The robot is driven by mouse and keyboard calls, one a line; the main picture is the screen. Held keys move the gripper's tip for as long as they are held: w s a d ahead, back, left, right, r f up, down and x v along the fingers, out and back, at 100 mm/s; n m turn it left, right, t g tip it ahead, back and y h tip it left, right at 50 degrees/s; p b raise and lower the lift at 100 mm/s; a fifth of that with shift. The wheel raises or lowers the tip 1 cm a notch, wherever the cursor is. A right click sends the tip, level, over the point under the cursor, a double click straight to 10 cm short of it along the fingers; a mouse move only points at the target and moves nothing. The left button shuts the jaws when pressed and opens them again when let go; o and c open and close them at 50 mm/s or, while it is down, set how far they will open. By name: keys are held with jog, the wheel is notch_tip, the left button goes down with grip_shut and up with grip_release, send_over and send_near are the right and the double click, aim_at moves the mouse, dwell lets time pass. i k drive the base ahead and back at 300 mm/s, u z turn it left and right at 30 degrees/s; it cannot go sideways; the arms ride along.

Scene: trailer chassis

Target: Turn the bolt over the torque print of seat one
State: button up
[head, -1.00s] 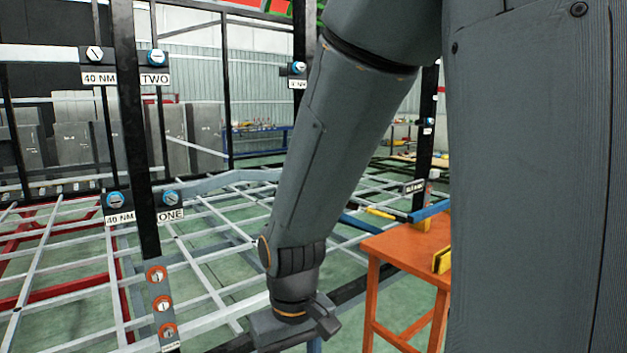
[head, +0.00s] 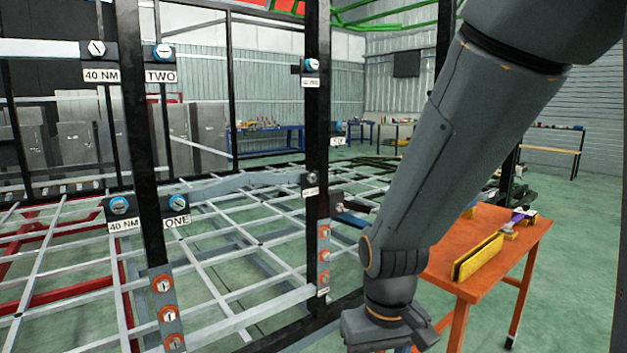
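The seat one plate carries a print "40 NM" (head: 124,225) on the left and a print "ONE" (head: 177,222) on the right, on either side of a black post. A bolt with a blue collar (head: 119,205) sits over the "40 NM" print. Another blue-collared bolt (head: 180,202) sits over "ONE". My gripper (head: 385,338) is low in the picture, to the right of and well apart from both bolts. Its fingers are not clearly visible, so its opening cannot be told.
Seat two's plate (head: 131,75) is higher on the same post, with a white bolt over "40 NM" and a blue-collared one over "TWO". A second black post (head: 318,130) stands between seat one and my arm. An orange table (head: 500,245) with yellow items is at the right.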

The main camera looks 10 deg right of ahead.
aim_at(312, 178)
jog(key=k, duration=1.1)
jog(key=z, duration=0.9)
jog(key=i, duration=1.15)
jog(key=u, duration=0.65)
